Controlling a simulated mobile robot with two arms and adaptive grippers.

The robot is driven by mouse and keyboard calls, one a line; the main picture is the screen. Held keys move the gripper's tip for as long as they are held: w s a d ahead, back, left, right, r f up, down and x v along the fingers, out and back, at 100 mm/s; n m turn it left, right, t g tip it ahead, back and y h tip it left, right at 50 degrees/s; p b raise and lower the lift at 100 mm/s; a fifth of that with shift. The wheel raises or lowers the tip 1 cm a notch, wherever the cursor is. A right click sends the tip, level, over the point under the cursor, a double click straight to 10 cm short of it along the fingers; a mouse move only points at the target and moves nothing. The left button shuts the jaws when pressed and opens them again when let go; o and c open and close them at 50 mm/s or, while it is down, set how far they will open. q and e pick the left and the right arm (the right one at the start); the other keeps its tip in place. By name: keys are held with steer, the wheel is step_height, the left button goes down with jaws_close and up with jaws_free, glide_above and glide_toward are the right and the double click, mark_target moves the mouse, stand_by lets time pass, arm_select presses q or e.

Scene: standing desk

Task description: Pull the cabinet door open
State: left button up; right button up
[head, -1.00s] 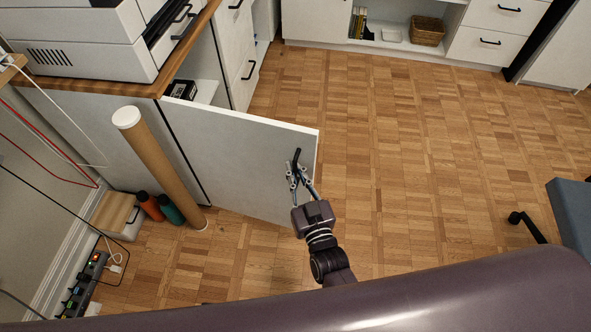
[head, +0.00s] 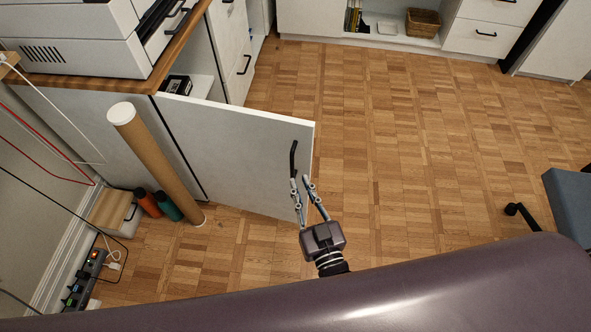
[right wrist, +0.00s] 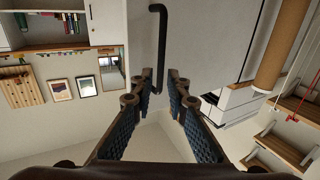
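The white cabinet door (head: 240,150) stands swung wide open from the cabinet under the wooden top. Its black bar handle (head: 293,160) is near the door's free edge. My right gripper (head: 300,181) is open, at the lower end of the handle. In the right wrist view the handle (right wrist: 161,40) runs down to between the spread fingertips (right wrist: 160,80); the fingers are not closed on it, and I cannot tell whether they touch it. My left gripper is not in view.
A cardboard tube (head: 155,160) leans in front of the cabinet, beside an orange bottle (head: 147,202) and a green bottle (head: 167,206). A printer (head: 80,45) sits on top. A chair (head: 567,205) is at the right. The parquet floor (head: 400,150) between is clear.

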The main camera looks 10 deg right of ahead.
steer(key=s, duration=0.2)
steer(key=s+d, duration=0.1)
steer(key=s, duration=0.1)
steer(key=shift+s, duration=0.4)
